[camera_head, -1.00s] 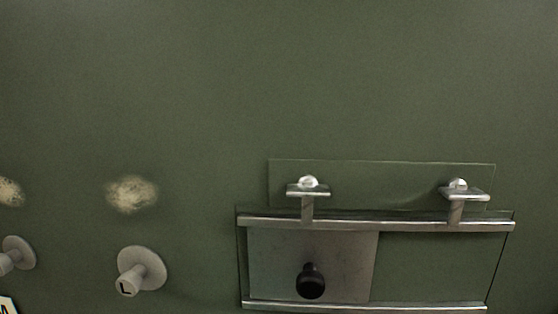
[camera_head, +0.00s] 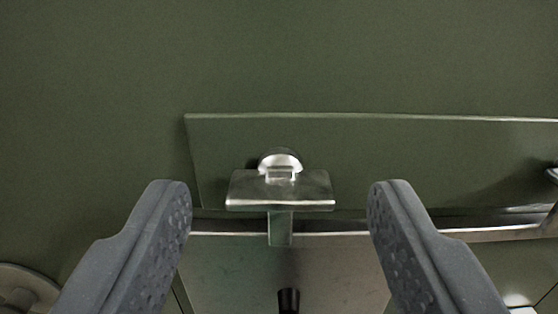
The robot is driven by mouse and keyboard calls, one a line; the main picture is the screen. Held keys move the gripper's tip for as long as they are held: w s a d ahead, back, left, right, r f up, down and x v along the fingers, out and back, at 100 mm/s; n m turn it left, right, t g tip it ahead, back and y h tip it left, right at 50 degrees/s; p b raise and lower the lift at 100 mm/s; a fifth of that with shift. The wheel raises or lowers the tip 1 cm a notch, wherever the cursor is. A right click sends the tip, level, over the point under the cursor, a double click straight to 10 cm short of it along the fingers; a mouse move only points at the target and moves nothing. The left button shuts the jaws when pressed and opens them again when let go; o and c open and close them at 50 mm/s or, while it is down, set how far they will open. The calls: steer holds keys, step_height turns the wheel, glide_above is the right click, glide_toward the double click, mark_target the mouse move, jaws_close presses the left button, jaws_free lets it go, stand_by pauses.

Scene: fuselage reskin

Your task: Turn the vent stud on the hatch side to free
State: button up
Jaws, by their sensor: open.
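A metal stud (camera_head: 280,188) with a flat wide head and a rounded knob above it stands out from the green panel, at the centre of the view. It sits in front of a raised rectangular plate (camera_head: 400,150). My gripper (camera_head: 280,205) is open, with one grey finger on each side of the stud, apart from it and empty. A second stud (camera_head: 552,174) is cut off at the right edge. I see no label telling which stud is the vent stud.
A metal rail (camera_head: 470,220) runs below the studs. Under it is a grey sliding panel (camera_head: 230,265) with a black knob (camera_head: 289,300). A pale round disc (camera_head: 22,290) shows at the lower left. The green wall above is clear.

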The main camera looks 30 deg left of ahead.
steer(key=shift+w+a, duration=0.1)
steer(key=shift+w, duration=0.05)
steer(key=c, duration=1)
steer(key=shift+a, duration=0.15)
